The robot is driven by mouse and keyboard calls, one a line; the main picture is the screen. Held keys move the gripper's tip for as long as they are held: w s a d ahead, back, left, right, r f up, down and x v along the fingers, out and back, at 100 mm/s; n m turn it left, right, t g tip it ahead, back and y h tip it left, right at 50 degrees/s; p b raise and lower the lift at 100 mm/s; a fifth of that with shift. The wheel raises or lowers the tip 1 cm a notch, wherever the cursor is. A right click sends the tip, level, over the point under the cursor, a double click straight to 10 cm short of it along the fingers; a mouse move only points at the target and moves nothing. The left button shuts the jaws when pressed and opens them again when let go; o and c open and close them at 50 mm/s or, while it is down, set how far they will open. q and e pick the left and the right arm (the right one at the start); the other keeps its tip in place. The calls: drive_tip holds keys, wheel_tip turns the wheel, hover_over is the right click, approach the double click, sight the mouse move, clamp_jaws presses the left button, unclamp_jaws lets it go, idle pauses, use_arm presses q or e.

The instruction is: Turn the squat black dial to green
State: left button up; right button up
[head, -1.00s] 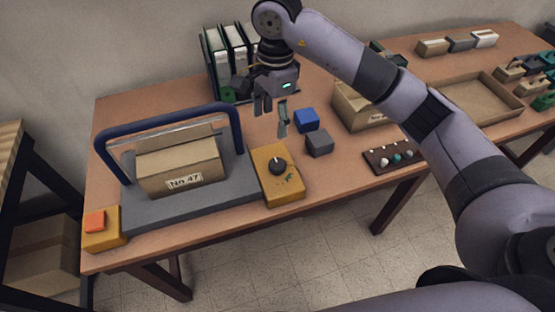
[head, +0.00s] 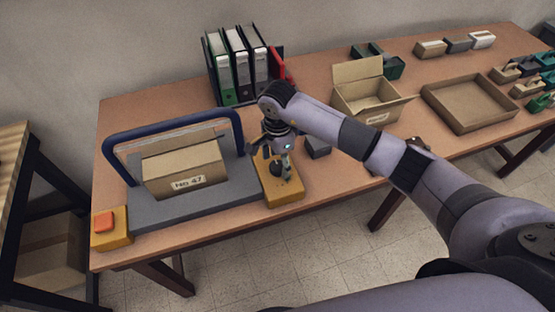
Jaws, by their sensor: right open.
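The squat black dial (head: 276,168) sits on a yellow box (head: 284,195) at the right end of the grey platform. My right gripper (head: 276,165) is right over the dial, pointing down, with its open fingers around or just above it. I cannot tell whether the fingers touch it. The gripper hides most of the dial, its white pointer and the green marks on the box top. My left gripper is out of view.
Left of the dial, carton No 47 (head: 184,174) stands on the grey platform (head: 150,213) under a blue hoop (head: 172,117). A yellow box with an orange button (head: 103,221) is at the far left. A grey cube (head: 318,147) and an open carton (head: 367,104) lie to the right. Binders (head: 240,65) stand behind.

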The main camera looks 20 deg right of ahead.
drive_tip(key=shift+f, duration=0.6)
drive_tip(key=shift+c, duration=0.6)
drive_tip(key=c, duration=1)
drive_tip(key=shift+c, duration=0.2)
